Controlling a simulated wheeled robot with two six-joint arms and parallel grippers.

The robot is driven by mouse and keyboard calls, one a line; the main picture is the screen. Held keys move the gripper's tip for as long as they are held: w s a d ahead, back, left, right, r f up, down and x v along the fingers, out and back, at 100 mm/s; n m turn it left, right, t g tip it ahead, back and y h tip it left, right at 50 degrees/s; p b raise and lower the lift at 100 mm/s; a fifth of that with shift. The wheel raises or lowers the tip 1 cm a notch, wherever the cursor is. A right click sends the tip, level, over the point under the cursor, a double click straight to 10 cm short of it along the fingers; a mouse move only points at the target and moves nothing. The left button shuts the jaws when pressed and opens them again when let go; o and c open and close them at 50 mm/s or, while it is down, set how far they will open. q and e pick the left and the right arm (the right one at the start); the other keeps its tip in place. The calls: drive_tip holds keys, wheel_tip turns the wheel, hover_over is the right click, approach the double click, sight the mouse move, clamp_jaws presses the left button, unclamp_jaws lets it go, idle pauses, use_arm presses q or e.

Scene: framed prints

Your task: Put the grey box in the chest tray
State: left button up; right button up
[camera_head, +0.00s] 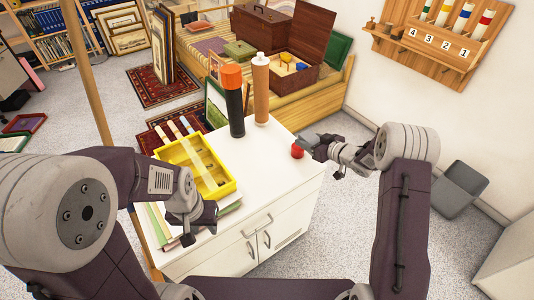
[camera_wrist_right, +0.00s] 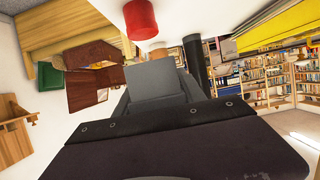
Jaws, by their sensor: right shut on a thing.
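My right gripper (camera_head: 309,143) is over the right edge of the white cabinet. In the right wrist view a small grey box (camera_wrist_right: 153,79) sits between its fingers, and the gripper is shut on it. The open brown chest (camera_head: 292,75) stands on the wooden bench behind the cabinet, its lid up. Its tray (camera_head: 290,63) shows small yellow and blue things. The chest also shows in the right wrist view (camera_wrist_right: 86,88). My left gripper (camera_head: 193,222) hangs over the cabinet's front left corner; its jaws cannot be made out.
On the white cabinet (camera_head: 270,165) are a yellow tray (camera_head: 225,188), a black bottle with orange cap (camera_head: 235,110), a tan bottle (camera_head: 260,95) and a red object (camera_head: 297,151) close to my right gripper. A closed chest (camera_head: 262,28) and green box (camera_head: 239,50) are behind.

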drive_tip(key=shift+d, duration=0.3)
drive_tip(key=b, duration=0.3)
hover_over(276, 158)
wheel_tip(276, 158, down, 7)
drive_tip(key=shift+r, duration=0.1)
drive_tip(key=shift+f+b, duration=0.4)
drive_tip(key=shift+f, duration=1.7)
drive_tip(key=shift+f, duration=0.1)
drive_tip(key=o, duration=1.5)
